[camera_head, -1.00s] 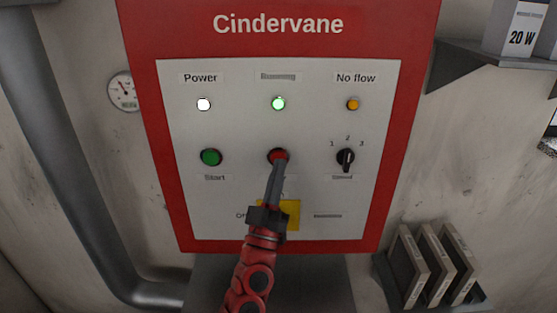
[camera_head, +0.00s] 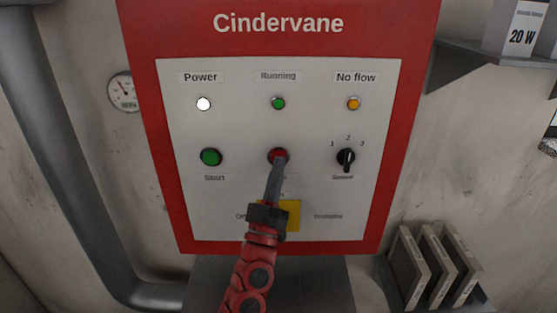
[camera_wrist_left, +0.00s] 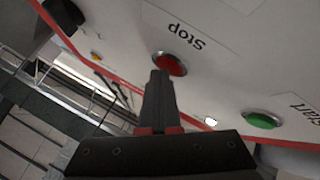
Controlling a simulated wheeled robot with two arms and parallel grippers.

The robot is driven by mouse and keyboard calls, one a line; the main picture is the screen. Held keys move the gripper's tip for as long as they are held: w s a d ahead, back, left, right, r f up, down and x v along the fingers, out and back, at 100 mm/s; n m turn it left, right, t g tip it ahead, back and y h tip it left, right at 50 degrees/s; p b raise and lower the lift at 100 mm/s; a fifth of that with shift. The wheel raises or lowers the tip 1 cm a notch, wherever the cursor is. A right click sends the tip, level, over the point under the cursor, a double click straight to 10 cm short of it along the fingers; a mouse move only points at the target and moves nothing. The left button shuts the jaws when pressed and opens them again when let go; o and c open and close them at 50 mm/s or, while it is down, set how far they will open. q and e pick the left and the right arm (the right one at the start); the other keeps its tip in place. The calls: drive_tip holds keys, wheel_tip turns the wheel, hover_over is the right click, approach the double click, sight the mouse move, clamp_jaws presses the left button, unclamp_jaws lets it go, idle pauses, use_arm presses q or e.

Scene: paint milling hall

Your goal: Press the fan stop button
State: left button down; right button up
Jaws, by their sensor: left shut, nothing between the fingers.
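The red stop button (camera_head: 279,155) is in the middle of the panel's lower row, partly hidden by my left gripper in the head view. In the left wrist view the red button (camera_wrist_left: 170,64) shows beside the label "Stop". My left gripper (camera_head: 278,166) is shut and empty, its tips at the button; whether they touch it is hard to tell. The fingertips also show in the left wrist view (camera_wrist_left: 159,76). The Running lamp (camera_head: 278,103) is dull green and looks unlit. The Power lamp (camera_head: 204,104) glows white. My right gripper is not in view.
The red-framed Cindervane panel (camera_head: 380,200) also holds a green Start button (camera_head: 211,157), a black selector knob (camera_head: 346,159), an amber No flow lamp (camera_head: 354,103) and a yellow part (camera_head: 291,214) behind my gripper. A grey pipe (camera_head: 60,150) runs at left. Shelves stand at right.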

use_arm(q)
drive_tip(key=shift+s+r, duration=0.1)
drive_tip(key=shift+s+p, duration=0.65)
drive_tip(key=shift+s, duration=0.1)
drive_tip(key=s+p, duration=0.2)
drive_tip(key=s, duration=0.3)
drive_tip(key=shift+p, duration=0.3)
idle(0.5)
